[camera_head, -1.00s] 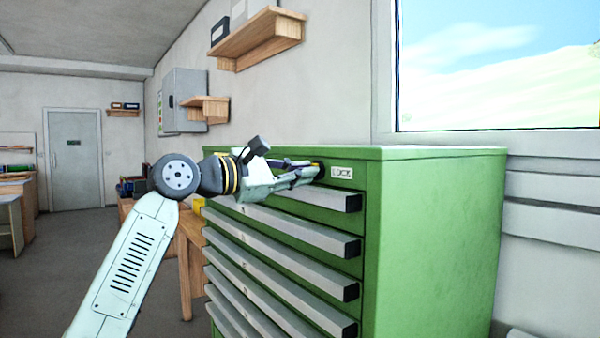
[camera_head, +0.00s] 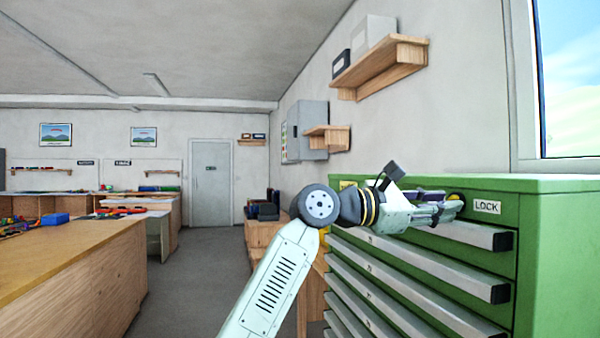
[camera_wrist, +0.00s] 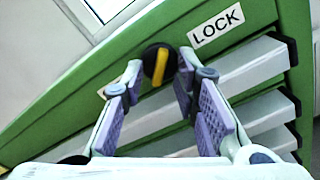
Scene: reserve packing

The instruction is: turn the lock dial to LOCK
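The lock dial (camera_wrist: 158,65) is a dark round knob with a yellow bar, on the green cabinet front (camera_wrist: 60,130). In the wrist view the bar stands near upright, its top leaning slightly right. The white LOCK label (camera_wrist: 216,26) is to its right, and it also shows in the head view (camera_head: 487,207). My gripper (camera_wrist: 157,78) is open, with purple-padded fingers on either side of the dial in the picture. I cannot tell whether they touch it. In the head view my gripper (camera_head: 450,208) reaches the cabinet's top front strip and largely hides the dial.
Grey drawer handles (camera_head: 440,262) jut out below the dial. Wooden shelves (camera_head: 380,68) and a grey wall box (camera_head: 308,130) are on the wall behind. A long wooden workbench (camera_head: 80,270) stands at the left, with open floor (camera_head: 205,270) between it and my arm.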

